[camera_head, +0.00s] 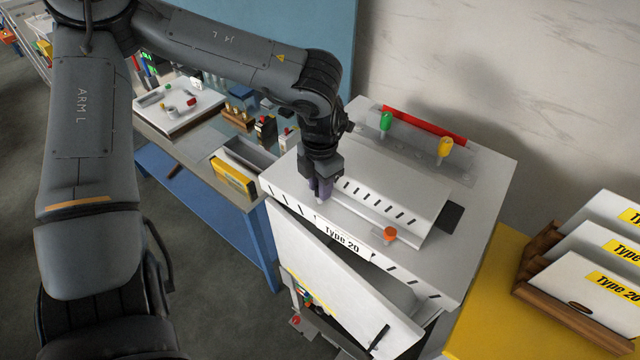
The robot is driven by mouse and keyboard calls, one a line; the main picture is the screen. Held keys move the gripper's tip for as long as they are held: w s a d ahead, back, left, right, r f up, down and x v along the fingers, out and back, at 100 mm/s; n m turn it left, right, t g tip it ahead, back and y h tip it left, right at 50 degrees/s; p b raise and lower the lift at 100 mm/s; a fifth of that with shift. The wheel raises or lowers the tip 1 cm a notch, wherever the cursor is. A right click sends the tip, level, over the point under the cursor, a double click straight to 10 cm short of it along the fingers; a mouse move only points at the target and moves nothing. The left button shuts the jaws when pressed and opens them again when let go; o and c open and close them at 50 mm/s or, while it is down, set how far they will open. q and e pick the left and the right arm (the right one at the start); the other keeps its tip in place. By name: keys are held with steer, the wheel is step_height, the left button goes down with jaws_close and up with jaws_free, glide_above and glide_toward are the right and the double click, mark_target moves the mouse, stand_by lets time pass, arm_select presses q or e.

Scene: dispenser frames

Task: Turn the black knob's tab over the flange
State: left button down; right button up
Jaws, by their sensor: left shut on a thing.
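The white machine marked "Type 20" has a raised, slotted white cover (415,185) on its top. A pale flange strip (355,220) runs along the front of this cover. My left gripper (321,190) points down at the strip's left end. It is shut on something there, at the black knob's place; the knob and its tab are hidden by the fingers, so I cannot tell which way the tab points. An orange knob (390,233) stands at the right end of the strip. My right gripper is not in view.
Green (386,120) and yellow (446,147) knobs stand at the back beside a red bar (424,125). The front door (335,275) hangs ajar. A wooden rack (545,290) with white "Type 20" panels is at right. A cluttered workbench (190,150) is at left.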

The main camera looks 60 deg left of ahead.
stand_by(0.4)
arm_select(q)
steer(key=c, duration=0.9)
jaws_free()
steer(key=shift+o, duration=0.2)
steer(key=shift+r, duration=0.1)
step_height(320, 180, up, 11)
